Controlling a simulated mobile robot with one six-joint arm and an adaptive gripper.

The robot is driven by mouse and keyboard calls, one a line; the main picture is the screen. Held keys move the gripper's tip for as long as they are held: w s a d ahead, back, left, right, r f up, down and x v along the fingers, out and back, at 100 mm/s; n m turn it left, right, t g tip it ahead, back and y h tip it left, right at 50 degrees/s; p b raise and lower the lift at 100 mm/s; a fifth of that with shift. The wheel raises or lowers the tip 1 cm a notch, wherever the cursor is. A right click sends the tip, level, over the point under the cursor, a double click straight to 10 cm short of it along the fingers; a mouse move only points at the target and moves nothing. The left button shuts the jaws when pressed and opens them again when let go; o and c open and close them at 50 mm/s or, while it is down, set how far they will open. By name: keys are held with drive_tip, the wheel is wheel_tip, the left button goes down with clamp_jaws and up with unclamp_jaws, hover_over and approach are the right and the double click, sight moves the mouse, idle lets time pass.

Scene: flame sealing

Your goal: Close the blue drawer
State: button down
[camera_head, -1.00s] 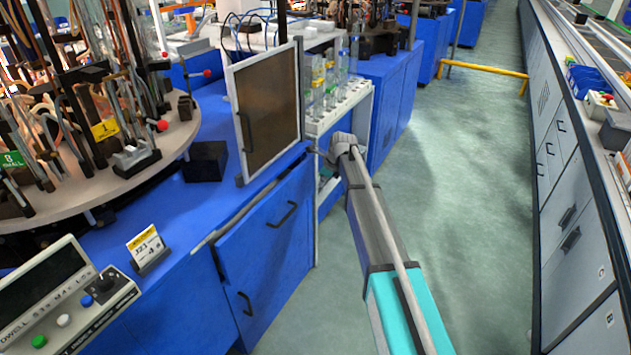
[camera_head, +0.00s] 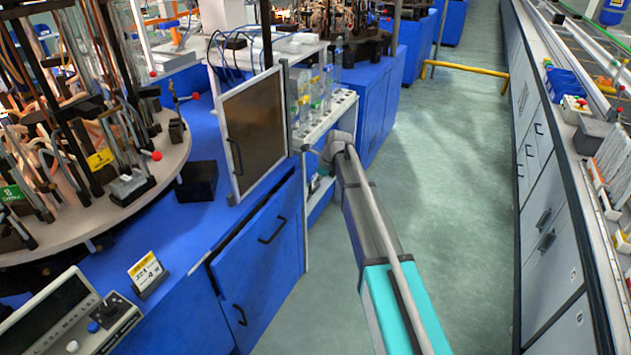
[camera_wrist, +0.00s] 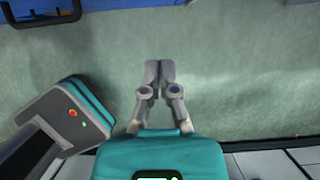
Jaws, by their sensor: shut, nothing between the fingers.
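The blue drawer (camera_head: 250,265) is in the blue bench front, left of centre in the head view. It has a black bar handle (camera_head: 276,223). A dark gap shows along its upper left edge, so its front seems to stand slightly out. In the wrist view, a black handle (camera_wrist: 40,17) on a blue front shows at the top left. My gripper (camera_wrist: 158,68) is shut and empty over the green floor, to the right of that handle and apart from the blue front. In the head view my arm reaches forward right of the drawer, and my fingers cannot be made out.
A framed dark panel (camera_head: 252,130) stands on the bench above the drawer. A second black handle (camera_head: 240,315) is lower on the front. A control box (camera_head: 60,318) and round machine table (camera_head: 150,165) are at left.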

drive_tip(key=shift+s+d+r, duration=0.1)
drive_tip(key=shift+r, duration=0.25)
drive_tip(key=shift+f, duration=0.1)
drive_tip(key=s+d+f+t+y+b, duration=0.1)
drive_tip(key=f+y+b, duration=0.4)
drive_tip(key=b, duration=0.9)
drive_tip(key=s+d+f+t+y+b, duration=0.1)
drive_tip(key=d+f+t+y+b, duration=0.3)
drive_tip(key=b, duration=0.9)
drive_tip(key=f+t+y, duration=0.1)
drive_tip(key=y, duration=0.2)
drive_tip(key=shift+s+d+f+b, duration=0.3)
drive_tip(key=shift+s+d+b, duration=0.05)
drive_tip(key=shift+s, duration=0.05)
drive_tip(key=shift+w+a, duration=0.1)
drive_tip(key=shift+a, duration=0.05)
